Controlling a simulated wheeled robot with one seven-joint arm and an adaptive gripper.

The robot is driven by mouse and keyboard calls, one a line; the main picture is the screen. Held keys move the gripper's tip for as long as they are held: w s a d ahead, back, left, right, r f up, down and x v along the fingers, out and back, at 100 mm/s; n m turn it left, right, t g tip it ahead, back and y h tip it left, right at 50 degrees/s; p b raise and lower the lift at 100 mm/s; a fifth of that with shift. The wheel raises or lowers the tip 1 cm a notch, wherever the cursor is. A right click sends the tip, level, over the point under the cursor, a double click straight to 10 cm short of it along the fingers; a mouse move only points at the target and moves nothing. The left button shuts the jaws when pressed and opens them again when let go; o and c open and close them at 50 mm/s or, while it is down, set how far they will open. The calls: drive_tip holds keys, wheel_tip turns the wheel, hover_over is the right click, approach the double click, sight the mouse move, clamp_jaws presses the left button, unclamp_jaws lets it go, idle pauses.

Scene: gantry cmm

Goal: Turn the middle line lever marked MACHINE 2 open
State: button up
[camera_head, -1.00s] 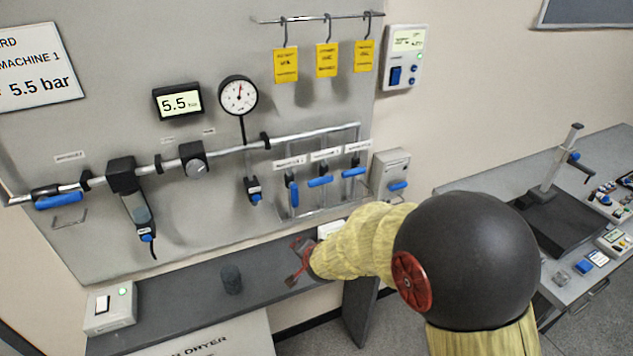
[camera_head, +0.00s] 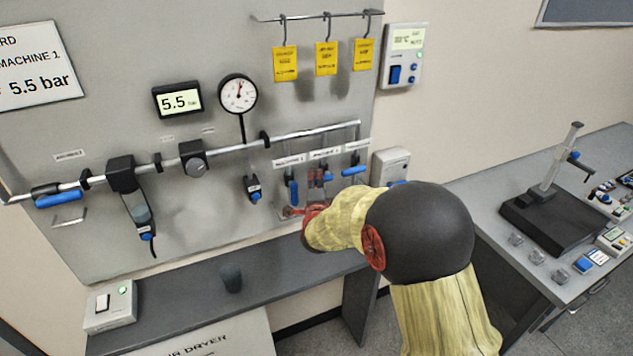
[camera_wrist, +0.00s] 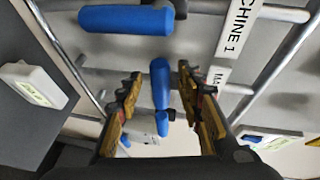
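The middle lever, MACHINE 2, has a blue handle (camera_wrist: 160,84) that stands between my gripper's fingers in the wrist view, with a gap visible on both sides. In the head view its blue end (camera_head: 327,175) shows beside the red fingers and the rest is hidden. The handle lies crosswise to its line. My gripper (camera_wrist: 160,90) is open around it, one finger above and one below; it also shows in the head view (camera_head: 309,194). The MACHINE 2 label (camera_wrist: 218,76) is partly cut off by my finger.
The MACHINE 1 lever (camera_head: 291,191) hangs vertically to the left, close by; it also shows in the wrist view (camera_wrist: 125,20). The right lever (camera_head: 353,170) lies crosswise. Pipe rails surround the levers. A shelf (camera_head: 190,299) with a dark cup (camera_head: 231,278) is below.

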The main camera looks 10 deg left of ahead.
drive_tip(key=shift+x, duration=0.9)
drive_tip(key=shift+s, duration=0.1)
drive_tip(key=shift+c, duration=1.3)
clamp_jaws()
drive_tip(key=shift+f, duration=0.1)
